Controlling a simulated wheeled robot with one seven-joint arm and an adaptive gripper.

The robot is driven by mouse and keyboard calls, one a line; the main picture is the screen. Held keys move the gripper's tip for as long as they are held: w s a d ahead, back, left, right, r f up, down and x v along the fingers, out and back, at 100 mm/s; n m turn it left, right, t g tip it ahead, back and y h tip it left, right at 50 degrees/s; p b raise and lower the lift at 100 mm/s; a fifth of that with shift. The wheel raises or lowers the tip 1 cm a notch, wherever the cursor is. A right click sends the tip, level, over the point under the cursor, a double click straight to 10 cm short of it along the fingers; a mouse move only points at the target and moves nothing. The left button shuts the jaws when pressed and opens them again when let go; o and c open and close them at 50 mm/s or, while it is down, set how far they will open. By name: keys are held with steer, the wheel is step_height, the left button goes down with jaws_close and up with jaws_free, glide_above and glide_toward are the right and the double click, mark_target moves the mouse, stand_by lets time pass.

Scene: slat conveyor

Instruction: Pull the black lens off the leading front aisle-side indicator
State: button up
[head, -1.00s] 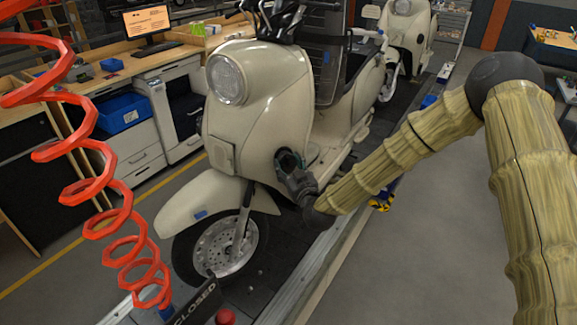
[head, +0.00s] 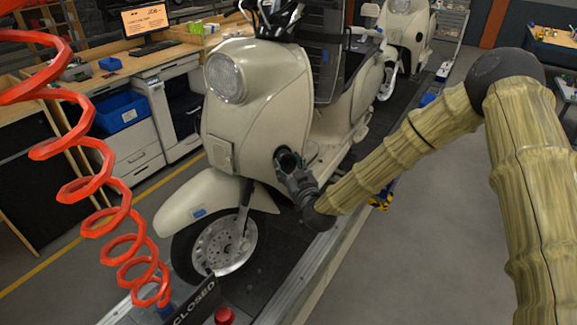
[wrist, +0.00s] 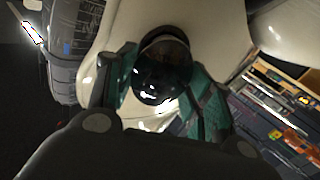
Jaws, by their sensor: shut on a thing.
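The leading cream scooter (head: 262,110) stands on the slat conveyor in the head view, its front wheel toward me. My gripper (head: 287,163) is at the aisle side of its front body panel. In the wrist view my gripper's two teal-lined fingers (wrist: 160,88) stand on either side of a round, glossy black lens (wrist: 163,72) and are shut on it. The cream panel (wrist: 205,30) lies just behind the lens. I cannot tell whether the lens is still seated on the indicator. In the head view my gripper largely hides the lens.
A red coiled hose (head: 95,185) hangs at the left foreground. A black "CLOSED" sign (head: 195,303) and a red button (head: 225,316) are at the front. A second scooter (head: 405,25) stands behind. The grey aisle floor (head: 420,230) at right is clear.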

steer(key=shift+s, duration=0.1)
stand_by(0.3)
steer(key=shift+v, duration=0.95)
